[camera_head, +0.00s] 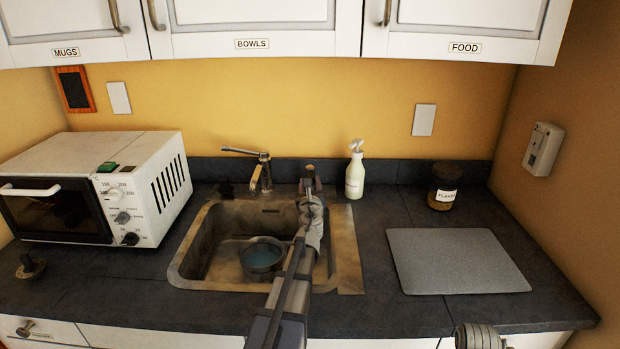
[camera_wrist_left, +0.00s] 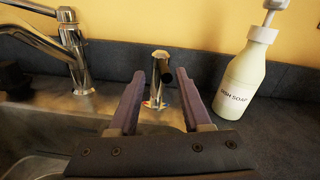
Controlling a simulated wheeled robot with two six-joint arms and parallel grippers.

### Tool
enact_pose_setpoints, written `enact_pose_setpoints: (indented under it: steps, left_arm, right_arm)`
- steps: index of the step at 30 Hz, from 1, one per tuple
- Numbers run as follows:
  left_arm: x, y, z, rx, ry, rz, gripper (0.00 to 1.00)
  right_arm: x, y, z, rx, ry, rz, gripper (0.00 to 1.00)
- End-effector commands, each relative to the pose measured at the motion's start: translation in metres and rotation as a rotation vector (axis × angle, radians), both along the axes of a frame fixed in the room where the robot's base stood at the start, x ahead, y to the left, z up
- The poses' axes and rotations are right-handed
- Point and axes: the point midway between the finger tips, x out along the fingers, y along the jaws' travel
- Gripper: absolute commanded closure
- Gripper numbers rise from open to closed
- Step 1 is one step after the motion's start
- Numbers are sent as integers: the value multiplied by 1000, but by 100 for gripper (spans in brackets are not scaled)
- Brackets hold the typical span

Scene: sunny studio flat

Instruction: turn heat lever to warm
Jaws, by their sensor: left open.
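My left gripper (camera_wrist_left: 158,80) is open, with one purple finger on each side of the post in the picture. I cannot tell whether either finger touches it. In the head view, my left gripper (camera_head: 310,187) reaches over the right part of the sink (camera_head: 345,250) to its back edge and mostly hides the post. No warm marking is readable.
The chrome faucet (camera_head: 261,172) stands left of the gripper, and a dish soap bottle (camera_head: 355,176) stands close on the right. A pot (camera_head: 262,257) lies in the sink. A toaster oven (camera_head: 100,185) is left; a grey board (camera_head: 457,262) and a jar (camera_head: 443,187) are right.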

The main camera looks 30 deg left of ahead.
Motion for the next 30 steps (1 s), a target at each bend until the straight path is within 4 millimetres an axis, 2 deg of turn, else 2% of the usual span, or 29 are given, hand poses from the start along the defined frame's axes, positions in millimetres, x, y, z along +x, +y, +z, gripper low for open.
enact_pose_setpoints:
  steps: [1,3,10,13,16,20,23,30]
  left_arm:
    - [-8,-5,0,0,0,0,52]
    - [-11,-7,0,0,0,0,52]
    - [-10,-7,0,0,0,0,52]
    - [-10,-8,3,-9,-5,2,63]
    - [-7,-12,16,-55,-36,12,74]
    - [-2,-27,38,-208,-141,50,89]
    - [2,-41,34,-356,-250,88,100]
    - [6,-82,26,-750,-584,194,100]
  right_arm:
    - [0,0,0,0,0,0,50]
    - [0,0,0,0,0,0,50]
    - [0,0,0,0,0,0,50]
    - [0,0,3,0,0,0,50]
    - [0,0,16,0,0,0,50]
    - [0,0,38,0,0,0,50]
    - [0,0,35,0,0,0,50]
    - [0,0,31,0,0,0,50]
